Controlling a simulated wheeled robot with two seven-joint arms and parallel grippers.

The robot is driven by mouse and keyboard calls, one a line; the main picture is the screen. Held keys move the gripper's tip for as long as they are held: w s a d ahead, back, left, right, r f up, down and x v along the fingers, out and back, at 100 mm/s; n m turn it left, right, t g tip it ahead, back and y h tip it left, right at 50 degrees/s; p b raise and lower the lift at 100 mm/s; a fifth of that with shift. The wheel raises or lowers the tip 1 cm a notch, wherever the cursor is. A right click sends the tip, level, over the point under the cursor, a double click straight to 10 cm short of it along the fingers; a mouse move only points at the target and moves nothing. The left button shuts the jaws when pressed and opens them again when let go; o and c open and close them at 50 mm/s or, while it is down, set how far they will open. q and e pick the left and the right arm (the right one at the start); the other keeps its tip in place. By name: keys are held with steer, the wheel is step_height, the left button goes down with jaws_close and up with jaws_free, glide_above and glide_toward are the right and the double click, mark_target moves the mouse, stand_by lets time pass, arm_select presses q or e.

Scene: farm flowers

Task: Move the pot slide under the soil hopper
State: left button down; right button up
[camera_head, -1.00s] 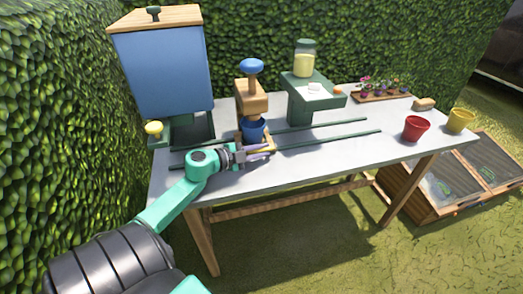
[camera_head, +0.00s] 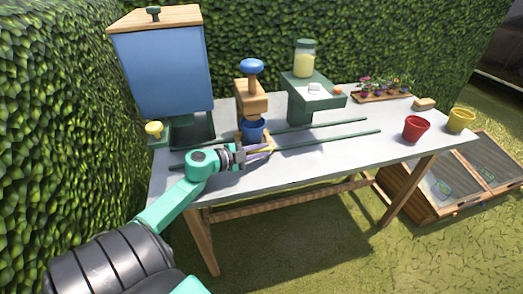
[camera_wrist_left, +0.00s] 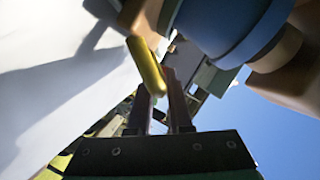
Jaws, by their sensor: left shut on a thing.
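The soil hopper (camera_head: 163,72) is a big blue box with a wooden lid at the table's left end. The pot slide (camera_head: 268,141) is a small wooden carriage on two green rails, and it bears a blue pot (camera_head: 253,130). Slide and pot stand right of the hopper, below a wooden press (camera_head: 251,98) with a blue knob. My left gripper (camera_head: 266,150) is at the slide's front. In the left wrist view its fingers (camera_wrist_left: 160,100) are shut on the slide's gold handle (camera_wrist_left: 147,66), beside the blue pot (camera_wrist_left: 225,25). My right gripper is not in view.
The green rails (camera_head: 330,138) run along the grey table (camera_head: 310,168). A green stand (camera_head: 300,103) with a jar is behind them. Red (camera_head: 416,128) and yellow (camera_head: 460,120) pots stand at the right end. A yellow knob (camera_head: 154,129) is by the hopper.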

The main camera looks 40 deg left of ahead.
arm_select(q)
steer(key=shift+a, duration=0.1)
steer(key=s+a+p, duration=0.1)
steer(key=s+a, duration=0.1)
steer(key=s, duration=0.1)
steer(key=s+a+p, duration=0.1)
steer(key=s+a, duration=0.1)
steer(key=s, duration=0.1)
steer(key=s+a+p, duration=0.1)
steer(key=s+a, duration=0.1)
steer(key=s, duration=0.1)
steer(key=shift+s+a+r+p, duration=0.1)
steer(key=shift+s+a+p, duration=0.1)
steer(key=shift+p, duration=0.15)
steer(key=s+a, duration=0.3)
steer(key=s, duration=0.2)
steer(key=s+a+p, duration=0.1)
steer(key=s+a, duration=0.1)
steer(key=s, duration=0.1)
steer(key=shift+a, duration=0.3)
steer(key=shift+s+a, duration=0.35)
steer(key=shift+s, duration=0.1)
steer(key=c, duration=0.8)
jaws_free()
steer(key=shift+s, duration=0.1)
steer(key=shift+c, duration=0.2)
steer(key=shift+s+a, duration=0.15)
